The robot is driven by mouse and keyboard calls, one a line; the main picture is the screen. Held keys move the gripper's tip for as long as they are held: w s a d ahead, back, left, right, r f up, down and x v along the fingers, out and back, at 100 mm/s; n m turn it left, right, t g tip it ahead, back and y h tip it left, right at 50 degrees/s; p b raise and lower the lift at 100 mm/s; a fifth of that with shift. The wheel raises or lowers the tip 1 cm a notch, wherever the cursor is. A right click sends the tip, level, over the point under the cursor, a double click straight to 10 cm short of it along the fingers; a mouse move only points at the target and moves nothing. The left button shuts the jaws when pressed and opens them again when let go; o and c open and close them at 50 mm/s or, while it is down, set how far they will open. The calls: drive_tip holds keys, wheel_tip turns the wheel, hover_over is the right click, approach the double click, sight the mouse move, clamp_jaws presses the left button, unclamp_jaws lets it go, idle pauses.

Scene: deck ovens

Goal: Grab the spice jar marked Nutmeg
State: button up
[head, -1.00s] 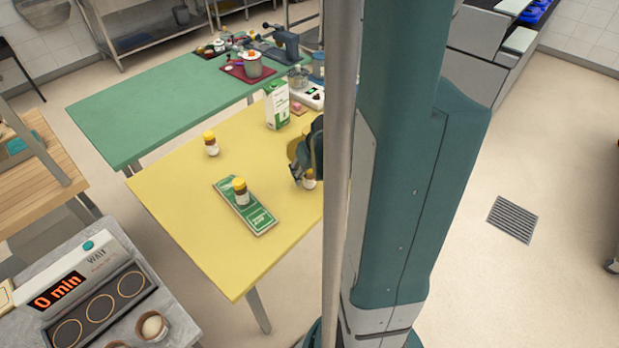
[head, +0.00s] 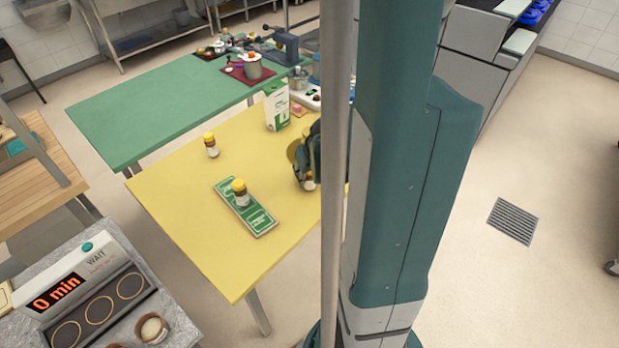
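Three small spice jars show on the yellow table; their labels are too small to read, so I cannot tell which is Nutmeg. One yellow-lidded jar (head: 211,146) stands toward the table's far left. Another yellow-lidded jar (head: 240,193) stands on a green board with white print (head: 258,221). A third jar (head: 309,184) shows only its lower part at the right, beneath my gripper (head: 303,173). My gripper is low over this jar and hides its top. The fingers are dark and partly behind a grey post, so I cannot tell whether they are closed on it.
A green-and-white carton (head: 277,107) stands at the back of the yellow table (head: 185,215). A green table (head: 150,112) behind holds a red tray with a pot (head: 252,66). A timer unit reading "0 min" (head: 55,292) is at lower left. The yellow table's front left is clear.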

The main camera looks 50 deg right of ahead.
drive_tip(key=c, duration=0.3)
drive_tip(key=shift+r, duration=0.1)
wheel_tip(320, 180, up, 10)
drive_tip(key=p, duration=0.2)
drive_tip(key=shift+p, duration=0.3)
idle(0.4)
idle(0.7)
